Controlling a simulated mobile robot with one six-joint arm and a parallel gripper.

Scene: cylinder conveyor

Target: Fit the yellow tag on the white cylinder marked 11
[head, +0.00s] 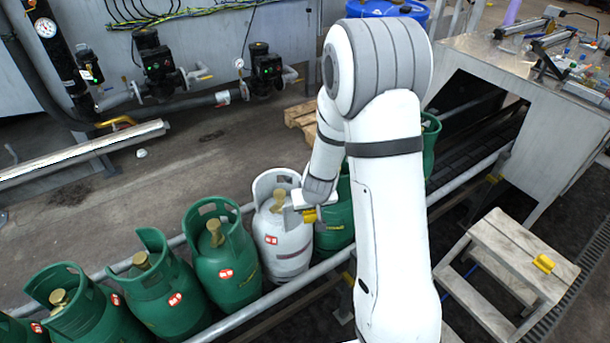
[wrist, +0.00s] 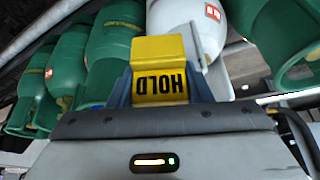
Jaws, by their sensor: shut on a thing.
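The white cylinder (head: 287,248) stands in the conveyor row between green cylinders, with a brass valve inside its collar and a red label too small to read. It also shows at the top of the wrist view (wrist: 192,22). My gripper (head: 303,210) is at the right side of the white cylinder's collar. It is shut on a yellow tag (wrist: 160,65) printed HOLD, upside down in the wrist view. The tag shows as a small yellow patch (head: 310,216) in the head view. Whether the tag touches the cylinder cannot be told.
Several green cylinders (head: 225,265) stand close on both sides between conveyor rails (head: 240,318). My arm hides part of the row to the right. A second yellow tag (head: 543,263) lies on a wooden step stool (head: 510,250). The floor behind the conveyor is mostly open.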

